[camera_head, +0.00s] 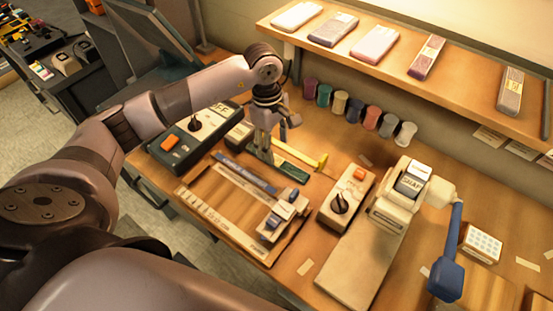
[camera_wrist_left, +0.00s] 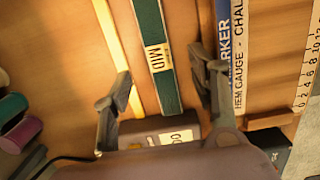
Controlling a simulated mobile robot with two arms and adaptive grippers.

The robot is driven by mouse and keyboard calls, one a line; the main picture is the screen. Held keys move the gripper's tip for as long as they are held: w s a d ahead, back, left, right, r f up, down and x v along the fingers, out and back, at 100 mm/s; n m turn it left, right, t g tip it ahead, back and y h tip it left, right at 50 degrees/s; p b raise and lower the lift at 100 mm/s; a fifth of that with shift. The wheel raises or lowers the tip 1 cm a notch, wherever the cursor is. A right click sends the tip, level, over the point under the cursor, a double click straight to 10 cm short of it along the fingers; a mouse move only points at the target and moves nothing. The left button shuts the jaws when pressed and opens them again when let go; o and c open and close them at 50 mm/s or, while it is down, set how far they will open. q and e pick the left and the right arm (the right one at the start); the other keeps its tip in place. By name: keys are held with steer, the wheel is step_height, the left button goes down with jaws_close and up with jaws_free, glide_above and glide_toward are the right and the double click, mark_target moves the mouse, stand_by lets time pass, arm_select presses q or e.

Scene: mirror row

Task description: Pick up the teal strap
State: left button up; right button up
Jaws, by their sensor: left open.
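The teal strap (camera_head: 290,170) lies on the wooden bench below my left gripper (camera_head: 264,150), its near end partly hidden by the gripper. In the left wrist view the strap (camera_wrist_left: 150,28) runs lengthwise between the two fingers and carries a cream label reading MID. My left gripper (camera_wrist_left: 163,72) is open there, with one finger on each side of the strap and a visible gap to it. I cannot tell exactly how high the fingertips are above the bench. My right gripper is not in view.
A yellow strip (camera_head: 313,163) and a blue marker (camera_head: 243,174) lie close on either side of the strap. A hem gauge (camera_head: 222,215) lies nearer. A labelled block (camera_wrist_left: 172,137) sits behind. Coloured spools (camera_head: 340,104) stand by the wall under a shelf (camera_head: 400,78).

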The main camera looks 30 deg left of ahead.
mark_target(276, 160)
arm_select(q)
steer(key=shift+w+d+f+p, duration=0.1)
steer(key=shift+f+p, duration=0.7)
steer(key=shift+f, duration=1.95)
steer(key=shift+c, duration=0.3)
steer(key=c, duration=1.2)
